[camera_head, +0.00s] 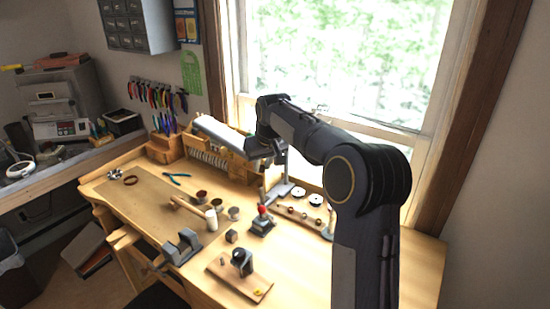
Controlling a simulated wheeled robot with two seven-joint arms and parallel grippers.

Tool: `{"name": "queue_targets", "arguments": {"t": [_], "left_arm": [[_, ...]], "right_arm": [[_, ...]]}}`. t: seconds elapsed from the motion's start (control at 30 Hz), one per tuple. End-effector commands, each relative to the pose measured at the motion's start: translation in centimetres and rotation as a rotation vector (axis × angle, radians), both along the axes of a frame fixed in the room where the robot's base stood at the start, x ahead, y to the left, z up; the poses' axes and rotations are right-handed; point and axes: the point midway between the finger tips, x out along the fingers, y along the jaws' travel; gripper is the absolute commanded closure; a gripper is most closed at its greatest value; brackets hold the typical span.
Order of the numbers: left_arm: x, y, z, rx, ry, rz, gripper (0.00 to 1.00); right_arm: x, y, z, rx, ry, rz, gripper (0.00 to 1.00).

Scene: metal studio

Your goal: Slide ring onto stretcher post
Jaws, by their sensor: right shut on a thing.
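My right gripper (264,163) hangs over the back of the workbench (310,262), at the end of my dark arm that comes in from the lower right. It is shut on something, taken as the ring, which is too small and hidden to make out. Below the gripper stands a small dark device with a red knob (263,210), which may be the stretcher. A grey upright stand (283,188) is just to its right. I cannot tell which one carries the post, or how far the ring is from it. My left gripper is not in view.
A wooden hammer (190,207), small cups (201,195), a grey vise-like block (183,246) and a wooden board with a dark clamp (240,275) lie in front. A rack with round discs (305,213) is right. A wooden tool rack (228,162) stands behind.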

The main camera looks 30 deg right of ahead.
Motion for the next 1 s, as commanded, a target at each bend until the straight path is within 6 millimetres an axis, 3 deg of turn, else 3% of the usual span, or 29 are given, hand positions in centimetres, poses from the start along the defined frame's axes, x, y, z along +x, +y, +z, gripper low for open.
{"name": "queue_targets", "arguments": {"t": [0.6, 1.0], "left_arm": [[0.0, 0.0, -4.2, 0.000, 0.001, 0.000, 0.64], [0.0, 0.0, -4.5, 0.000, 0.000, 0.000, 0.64]], "right_arm": [[-0.1, 0.2, -4.4, 0.001, 0.001, 0.001, 0.99], [-0.1, 0.2, -4.8, 0.001, 0.001, 0.001, 0.99]]}}
